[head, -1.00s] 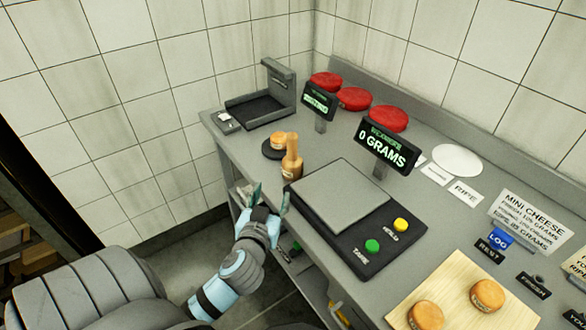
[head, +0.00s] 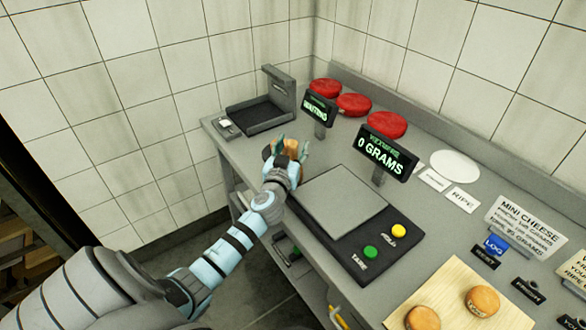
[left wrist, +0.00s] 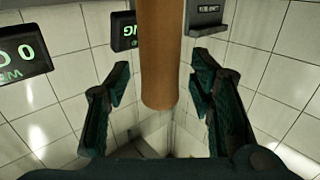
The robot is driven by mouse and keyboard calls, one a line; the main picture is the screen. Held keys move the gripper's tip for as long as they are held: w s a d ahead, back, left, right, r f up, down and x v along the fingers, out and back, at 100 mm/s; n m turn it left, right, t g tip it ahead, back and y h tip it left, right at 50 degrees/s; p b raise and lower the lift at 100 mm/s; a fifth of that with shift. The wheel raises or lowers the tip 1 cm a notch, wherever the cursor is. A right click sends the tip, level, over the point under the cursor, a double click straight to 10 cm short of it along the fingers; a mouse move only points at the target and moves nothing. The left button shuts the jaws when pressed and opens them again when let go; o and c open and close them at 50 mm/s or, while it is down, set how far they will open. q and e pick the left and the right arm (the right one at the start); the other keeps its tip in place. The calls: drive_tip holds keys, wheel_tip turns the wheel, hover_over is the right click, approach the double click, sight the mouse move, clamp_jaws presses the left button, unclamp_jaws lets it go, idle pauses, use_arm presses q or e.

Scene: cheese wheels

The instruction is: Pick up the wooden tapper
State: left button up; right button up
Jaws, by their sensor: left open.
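The wooden tapper (head: 291,148) stands on the counter left of the scale, mostly hidden behind my left gripper in the head view. In the left wrist view its brown wooden shaft (left wrist: 158,55) comes down from the top edge between the fingers. My left gripper (head: 290,155) is open, with one finger on each side of the tapper. The left wrist view shows gaps between the shaft and both fingers (left wrist: 162,95). The small cheese beside the tapper and its dark round base are largely hidden by the gripper. My right gripper is not in view.
The scale's grey plate (head: 345,198) lies right of my left arm, with a display (head: 385,150) reading 0 GRAMS. A second display (head: 319,108) stands close behind the gripper. Red cheese wheels (head: 353,105) sit along the back. A wooden board (head: 455,290) holds small cheeses at front right.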

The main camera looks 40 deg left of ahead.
use_arm(q)
clamp_jaws()
idle(0.3)
